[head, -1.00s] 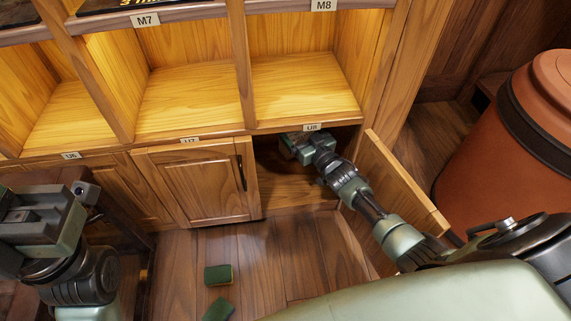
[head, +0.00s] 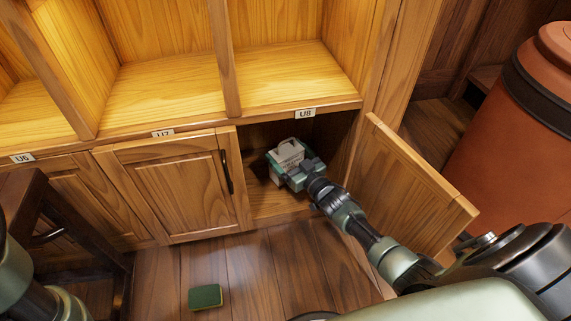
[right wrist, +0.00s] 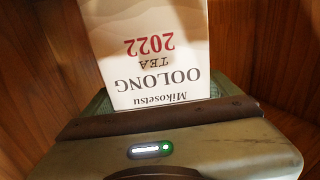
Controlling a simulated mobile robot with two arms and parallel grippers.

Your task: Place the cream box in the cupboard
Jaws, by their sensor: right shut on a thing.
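The cream box (head: 287,151) is in my right gripper (head: 293,168), inside the opening of the U8 cupboard (head: 272,204). In the right wrist view the cream box (right wrist: 147,45) shows upside-down print, "Mikosetsu OOLONG TEA 2022", and stands out beyond the right gripper (right wrist: 155,112), which is shut on it. The cupboard's wooden door (head: 425,185) is swung open to the right, and my right arm reaches in beside it. I cannot tell whether the box touches the cupboard floor. My left gripper is out of view; only part of its arm shows at the lower left.
The closed U7 door (head: 175,187) is left of the opening. Lit, empty shelf bays (head: 290,80) are above. A green sponge (head: 205,297) lies on the floor. A dark wooden stool or table (head: 30,205) stands at left, a large terracotta barrel (head: 530,130) at right.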

